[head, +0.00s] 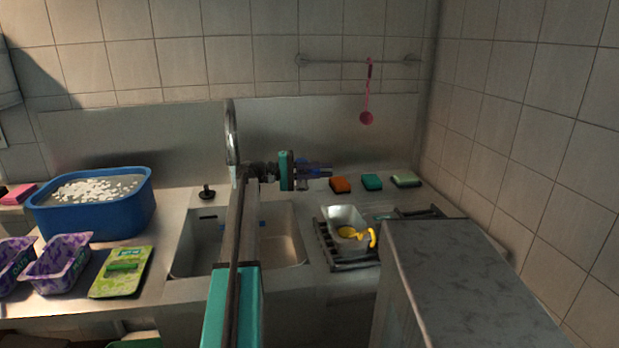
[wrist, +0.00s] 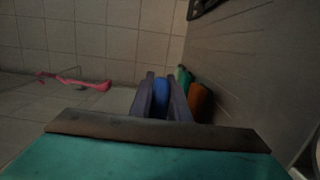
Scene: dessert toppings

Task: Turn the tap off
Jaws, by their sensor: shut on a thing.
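The tap's curved metal spout (head: 231,135) rises behind the sink (head: 285,232), partly hidden by my arm. My gripper (head: 322,171) is to the right of the spout, above the counter behind the sink. In the wrist view, my gripper's two dark fingers (wrist: 161,90) are shut on a blue part (wrist: 161,97), which looks like the tap handle. Most of the blue part is hidden by the fingers. I cannot tell whether water is running, since my arm covers the area below the spout.
Orange (head: 340,185), teal (head: 372,182) and green (head: 406,179) sponges lie right of my gripper. A rack (head: 345,265) with a metal container (head: 345,217) stands right of the sink. A blue tub (head: 95,218) is at left. A pink ladle (head: 367,117) hangs on the wall.

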